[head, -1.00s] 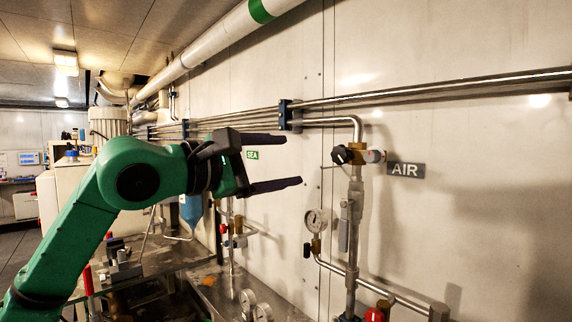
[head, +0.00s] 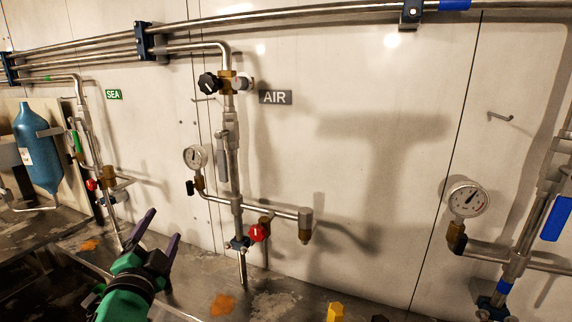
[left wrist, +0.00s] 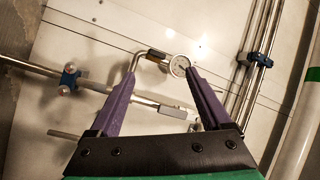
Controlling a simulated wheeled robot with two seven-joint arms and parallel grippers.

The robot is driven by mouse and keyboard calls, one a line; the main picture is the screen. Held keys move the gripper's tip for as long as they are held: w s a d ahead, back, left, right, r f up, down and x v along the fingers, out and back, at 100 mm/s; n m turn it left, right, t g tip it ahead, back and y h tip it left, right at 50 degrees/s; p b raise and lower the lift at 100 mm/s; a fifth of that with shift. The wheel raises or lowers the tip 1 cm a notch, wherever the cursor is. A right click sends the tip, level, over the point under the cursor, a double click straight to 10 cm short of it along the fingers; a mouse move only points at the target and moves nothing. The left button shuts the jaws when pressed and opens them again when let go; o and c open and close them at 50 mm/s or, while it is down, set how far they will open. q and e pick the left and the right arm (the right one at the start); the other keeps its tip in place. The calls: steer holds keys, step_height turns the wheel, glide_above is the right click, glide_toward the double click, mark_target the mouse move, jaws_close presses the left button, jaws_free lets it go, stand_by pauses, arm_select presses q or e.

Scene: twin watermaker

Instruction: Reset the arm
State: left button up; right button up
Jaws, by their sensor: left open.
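My left gripper (head: 158,238) is at the lower left of the head view, on my green arm, with its two dark purple fingers spread apart and pointing up towards the wall. Nothing is between the fingers. In the left wrist view the same gripper (left wrist: 158,85) is open, with pipework and a round gauge (left wrist: 180,66) beyond its fingertips. My right gripper does not show in any view.
The AIR pipe stand with a gauge (head: 195,157) and red knob (head: 259,232) rises right of my left gripper. A blue bottle (head: 38,148) stands at the far left. Another gauge (head: 467,199) and pipes are at the right. Long pipes (head: 300,17) run along the wall top.

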arm_select(q)
steer(key=s+f+n+g, duration=0.3)
steer(key=s+f+g, duration=0.1)
steer(key=f, duration=0.6)
steer(key=s+f+n+g, duration=0.3)
steer(key=s+f+g, duration=0.1)
steer(key=f, duration=0.7)
steer(key=s+d+f+n+g+h, duration=0.3)
steer(key=s+f+g, duration=0.4)
steer(key=s+f, duration=0.65)
step_height(320, 180, down, 20)
steer(key=s+g, duration=0.1)
steer(key=s, duration=0.2)
steer(key=s+a+f+g, duration=0.1)
steer(key=s+a+f, duration=0.2)
steer(key=s+f, duration=1.2)
steer(key=shift+s+a+m+g, duration=0.15)
steer(key=shift+s+m+g, duration=0.2)
steer(key=shift+s, duration=0.55)
